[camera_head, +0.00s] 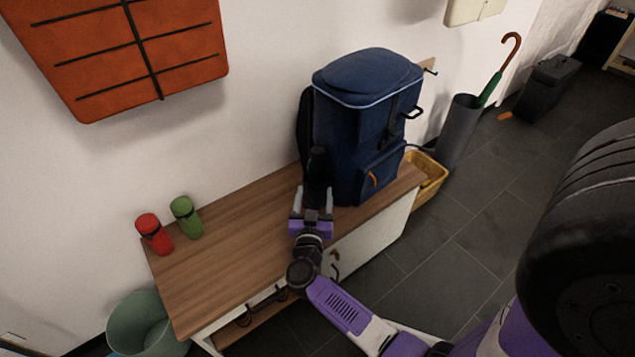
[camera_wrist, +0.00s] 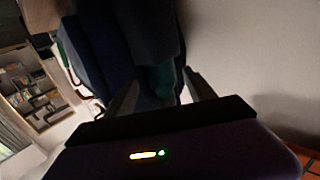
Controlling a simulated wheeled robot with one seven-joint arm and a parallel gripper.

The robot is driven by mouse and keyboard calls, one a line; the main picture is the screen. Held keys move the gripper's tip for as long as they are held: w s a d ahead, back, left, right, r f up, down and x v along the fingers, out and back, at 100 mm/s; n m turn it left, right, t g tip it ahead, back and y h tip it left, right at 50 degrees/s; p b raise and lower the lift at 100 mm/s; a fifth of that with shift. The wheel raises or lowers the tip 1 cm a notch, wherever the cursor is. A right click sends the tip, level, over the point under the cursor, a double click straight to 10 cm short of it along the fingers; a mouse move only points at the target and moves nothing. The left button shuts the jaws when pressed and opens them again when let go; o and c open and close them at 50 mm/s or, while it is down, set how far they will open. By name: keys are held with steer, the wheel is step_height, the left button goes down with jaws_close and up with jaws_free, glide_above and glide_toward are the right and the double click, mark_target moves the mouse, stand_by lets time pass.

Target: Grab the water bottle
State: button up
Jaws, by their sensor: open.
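A dark, bottle-like shape (camera_head: 317,163) stands upright against the left side of the blue backpack (camera_head: 365,125), and I take it for the water bottle. Whether it sits in a side pocket or on the bench, I cannot tell. My gripper (camera_head: 313,195) is open, low in front of this shape, with its fingers pointing toward it. In the wrist view, my gripper (camera_wrist: 163,84) has a finger on each side of a dark teal surface (camera_wrist: 160,77). Contact cannot be told in the dim picture. A red container (camera_head: 154,234) and a green container (camera_head: 187,217) stand at the bench's left end.
The wooden bench (camera_head: 235,245) is clear between the containers and the backpack. An orange panel (camera_head: 130,50) hangs on the wall above. A green bin (camera_head: 145,325) stands at the left, and a yellow basket (camera_head: 430,178) and an umbrella stand (camera_head: 460,130) at the right.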

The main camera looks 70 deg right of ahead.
mark_target(317, 180)
steer(key=b+x, duration=0.2)
steer(key=x, duration=0.3)
steer(key=shift+d+f, duration=0.2)
steer(key=shift+w+d+r, duration=0.1)
steer(key=shift+w+d, duration=0.05)
steer(key=shift+d, duration=0.3)
steer(key=shift+r, duration=0.1)
jaws_close()
